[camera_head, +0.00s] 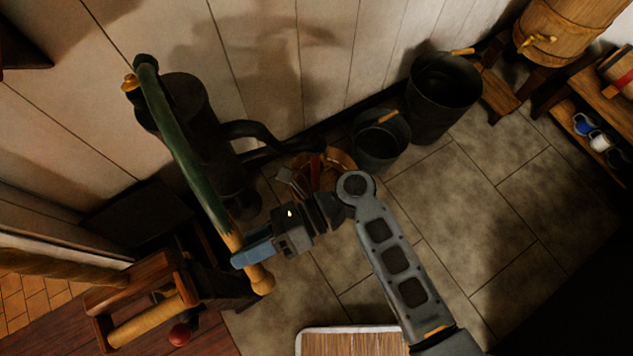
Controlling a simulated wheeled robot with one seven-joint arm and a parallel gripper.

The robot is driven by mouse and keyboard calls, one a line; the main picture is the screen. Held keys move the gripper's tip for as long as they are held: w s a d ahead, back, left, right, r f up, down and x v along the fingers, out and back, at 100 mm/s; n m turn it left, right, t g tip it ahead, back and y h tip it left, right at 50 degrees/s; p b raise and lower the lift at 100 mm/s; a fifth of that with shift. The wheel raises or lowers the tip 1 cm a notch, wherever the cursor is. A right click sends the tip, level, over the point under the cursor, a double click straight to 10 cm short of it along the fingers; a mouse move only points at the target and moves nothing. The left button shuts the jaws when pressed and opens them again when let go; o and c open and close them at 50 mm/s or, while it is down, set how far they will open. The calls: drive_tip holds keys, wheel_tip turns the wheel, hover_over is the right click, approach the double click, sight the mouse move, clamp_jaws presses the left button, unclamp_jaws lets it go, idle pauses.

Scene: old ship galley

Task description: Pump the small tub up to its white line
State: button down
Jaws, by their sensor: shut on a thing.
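The dark pump (190,105) stands against the wall at left, with a curved spout (250,130) reaching right. Its long green lever (172,135) slopes down toward me and ends in a wooden grip (260,278). My gripper (246,254) has its blue fingers shut on this wooden grip. A brown round vessel (342,158), perhaps the small tub, sits on the floor below and right of the spout, partly hidden by my arm and by reddish and grey items. I cannot make out a white line or any water level.
A small dark bucket (380,145) and a taller black bucket (445,95) stand along the wall. A wooden rack with a rolling pin (150,318) is at lower left. The tiled floor at right is clear.

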wheel_tip(320, 180, down, 7)
drive_tip(key=w+a+n+b, duration=0.2)
drive_tip(key=b, duration=0.4)
drive_tip(key=shift+w+n+y, duration=0.2)
drive_tip(key=shift+n+y, duration=0.1)
drive_tip(key=shift+r, duration=0.1)
drive_tip(key=r+p, duration=0.2)
drive_tip(key=p, duration=0.1)
drive_tip(key=s+r+p, duration=0.1)
drive_tip(key=p, duration=0.1)
drive_tip(key=shift+d+m, duration=0.3)
drive_tip(key=shift+m, duration=1)
drive_tip(key=r+p, duration=0.1)
drive_tip(key=p, duration=0.2)
drive_tip(key=s+r+p, duration=0.1)
drive_tip(key=r+p, duration=0.1)
drive_tip(key=p, duration=0.1)
drive_tip(key=d+r+p, duration=0.1)
drive_tip(key=r+p, duration=0.1)
drive_tip(key=p, duration=0.1)
drive_tip(key=shift+s+r, duration=0.1)
drive_tip(key=shift+s, duration=0.15)
drive_tip(key=shift+s+d+r+m+p, duration=0.25)
drive_tip(key=shift+r+p, duration=0.25)
drive_tip(key=shift+p, duration=0.45)
drive_tip(key=shift+s+f, duration=0.1)
drive_tip(key=shift+f, duration=0.05)
